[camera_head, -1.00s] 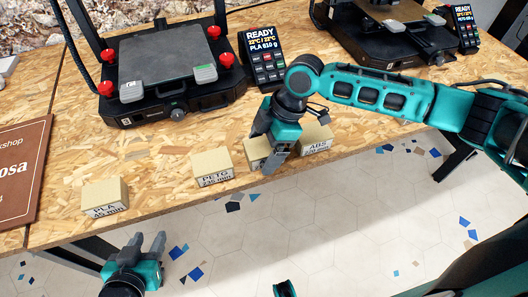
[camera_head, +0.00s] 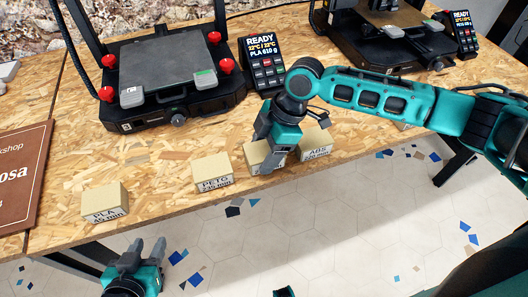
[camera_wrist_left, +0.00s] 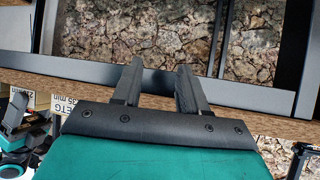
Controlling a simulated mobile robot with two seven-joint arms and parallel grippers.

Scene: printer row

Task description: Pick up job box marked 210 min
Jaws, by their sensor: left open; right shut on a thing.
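My right gripper (camera_head: 270,157) is shut on a tan job box (camera_head: 253,152) near the table's front edge. The gripper covers much of this box, and its marking cannot be read. The box still appears to rest on the table, between the PETG box (camera_head: 211,170) on the left and the ABS box (camera_head: 316,141) on the right. A PLA box (camera_head: 104,201) marked 45 min stands further left. My left gripper (camera_head: 149,246) is open and empty in front of the table edge. It also shows open in the left wrist view (camera_wrist_left: 158,75).
A black printer (camera_head: 168,80) with red knobs stands behind the boxes, with a READY display (camera_head: 264,62) beside it. A second printer (camera_head: 385,25) stands at the back right. A brown sign (camera_head: 22,180) lies at the left. The tabletop (camera_head: 150,155) between printer and boxes is clear.

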